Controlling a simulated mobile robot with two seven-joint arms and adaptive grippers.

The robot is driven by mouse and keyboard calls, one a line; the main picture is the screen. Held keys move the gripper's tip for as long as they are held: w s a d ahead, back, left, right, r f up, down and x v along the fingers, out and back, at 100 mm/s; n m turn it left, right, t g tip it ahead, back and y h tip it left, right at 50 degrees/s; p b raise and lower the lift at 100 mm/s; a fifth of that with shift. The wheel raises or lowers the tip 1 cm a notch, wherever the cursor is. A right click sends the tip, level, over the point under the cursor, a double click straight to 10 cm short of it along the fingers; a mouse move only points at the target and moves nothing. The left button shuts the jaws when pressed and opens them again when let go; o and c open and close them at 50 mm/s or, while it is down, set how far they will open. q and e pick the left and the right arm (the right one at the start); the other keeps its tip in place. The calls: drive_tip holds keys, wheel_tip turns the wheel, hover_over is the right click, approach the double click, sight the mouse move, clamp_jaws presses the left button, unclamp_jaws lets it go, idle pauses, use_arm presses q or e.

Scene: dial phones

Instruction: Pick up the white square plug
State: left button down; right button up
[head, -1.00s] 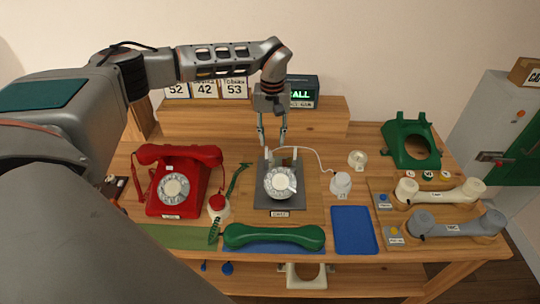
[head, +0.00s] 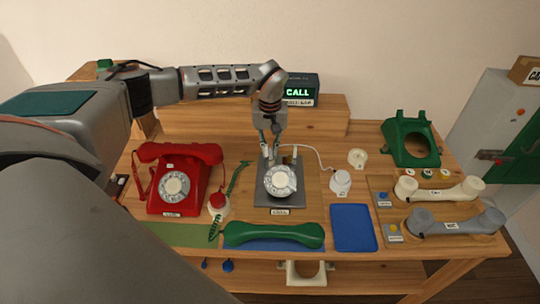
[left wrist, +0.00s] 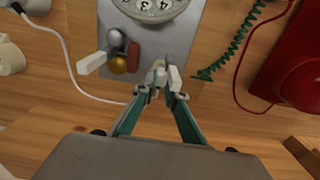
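The grey dial unit (head: 280,200) with its white dial (head: 279,181) stands mid-table. My left gripper (head: 271,155) points down at its back edge, its fingers close together. In the left wrist view, the fingertips (left wrist: 165,88) are beside a white block (left wrist: 176,78) on the unit's edge. A small pale piece (left wrist: 157,74) shows at the tips. I cannot tell whether either is the square plug or whether anything is gripped. A white cord (left wrist: 75,80) runs toward the left finger and its end is hidden. My right gripper is out of view.
A red phone (head: 178,182) is left, a green handset (head: 273,235) in front. A white round piece (head: 341,181) holds the cord's other end. A blue mat (head: 353,228) is bare.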

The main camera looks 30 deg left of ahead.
sight(270, 151)
use_arm(q)
drive_tip(key=shift+r, duration=0.15)
wheel_tip(270, 151, up, 20)
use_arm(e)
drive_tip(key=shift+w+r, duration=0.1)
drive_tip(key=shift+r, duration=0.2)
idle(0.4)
